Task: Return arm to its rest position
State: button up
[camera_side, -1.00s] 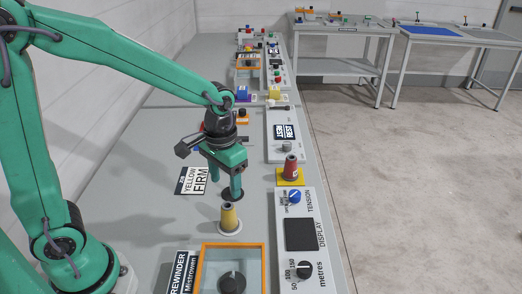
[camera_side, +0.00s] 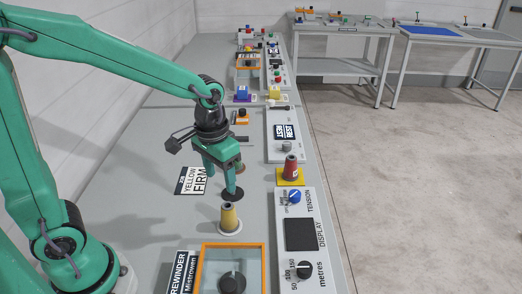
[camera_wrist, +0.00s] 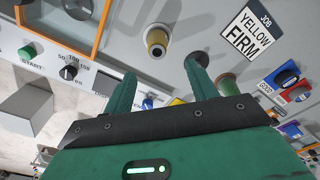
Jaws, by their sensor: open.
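My gripper (camera_side: 221,182) hangs from my green arm with its fingers pointing down, above the bench and close to a dark round disc (camera_side: 232,195). In the wrist view its two green fingers (camera_wrist: 160,72) are apart with nothing between them. A yellow cone (camera_side: 229,217) stands upright on a white round base, nearer the camera than my gripper and apart from it. A job card reading YELLOW FIRM (camera_side: 193,181) lies left of the gripper.
The control panel (camera_side: 303,240) with display and knobs lies at the front right. An orange-framed box (camera_side: 235,244) is at the front. More panels and coloured parts line the bench further back.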

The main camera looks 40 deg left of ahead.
jog(key=s+a+r+t, duration=0.4)
jog(key=s+r+t, duration=0.1)
jog(key=s+r, duration=0.4)
jog(key=shift+s+a+r, duration=0.25)
jog(key=shift+s+a, duration=0.05)
jog(key=shift+s, duration=0.35)
